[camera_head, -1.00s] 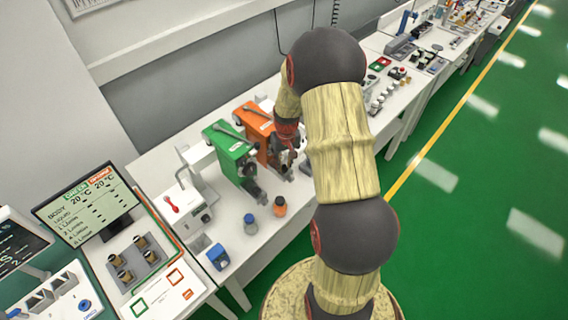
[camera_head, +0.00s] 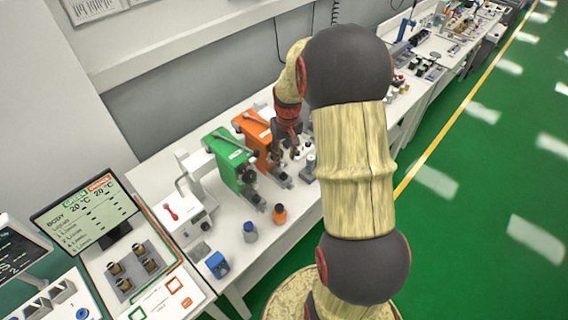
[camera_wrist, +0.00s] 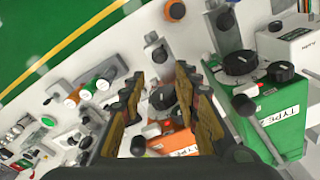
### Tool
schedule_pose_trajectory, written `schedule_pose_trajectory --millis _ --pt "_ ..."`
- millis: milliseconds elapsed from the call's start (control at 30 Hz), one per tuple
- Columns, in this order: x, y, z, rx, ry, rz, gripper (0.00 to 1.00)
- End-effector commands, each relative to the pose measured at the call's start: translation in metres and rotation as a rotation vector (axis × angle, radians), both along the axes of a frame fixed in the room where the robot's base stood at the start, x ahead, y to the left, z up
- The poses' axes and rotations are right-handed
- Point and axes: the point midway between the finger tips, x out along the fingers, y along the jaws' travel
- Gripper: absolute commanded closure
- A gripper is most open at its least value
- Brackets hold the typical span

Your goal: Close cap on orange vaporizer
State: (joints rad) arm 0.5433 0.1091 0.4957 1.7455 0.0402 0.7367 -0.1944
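The orange vaporizer (camera_head: 252,128) stands on the white bench, right of the green vaporizer (camera_head: 226,150). My gripper (camera_head: 290,153) is beside the orange vaporizer's front right side, pointing down. In the wrist view my gripper (camera_wrist: 160,108) is open, its two fingers apart with no object clearly held between them. The orange vaporizer (camera_wrist: 180,143) shows below and between the fingers, partly hidden by them. A black round part (camera_wrist: 162,98) shows between the fingertips. I cannot tell whether it is the cap, or how the cap stands.
A blue-capped bottle (camera_head: 250,232) and an orange-capped bottle (camera_head: 280,214) stand in front of the vaporizers. The green vaporizer (camera_wrist: 272,115) is close to the right finger in the wrist view. A white device (camera_head: 182,212) stands at left.

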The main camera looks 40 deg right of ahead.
Motion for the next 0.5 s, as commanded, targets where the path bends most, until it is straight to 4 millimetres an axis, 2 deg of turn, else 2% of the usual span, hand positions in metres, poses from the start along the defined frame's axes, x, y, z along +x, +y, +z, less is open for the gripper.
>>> schedule_pose_trajectory --millis 100,200,500 --pt "0.0 0.0 0.014 -0.001 -0.002 0.0 0.68" --pt "-0.001 0.0 0.02 0.0 -0.001 0.0 0.68" --pt "-0.001 0.0 0.022 0.0 -0.001 0.0 0.68"
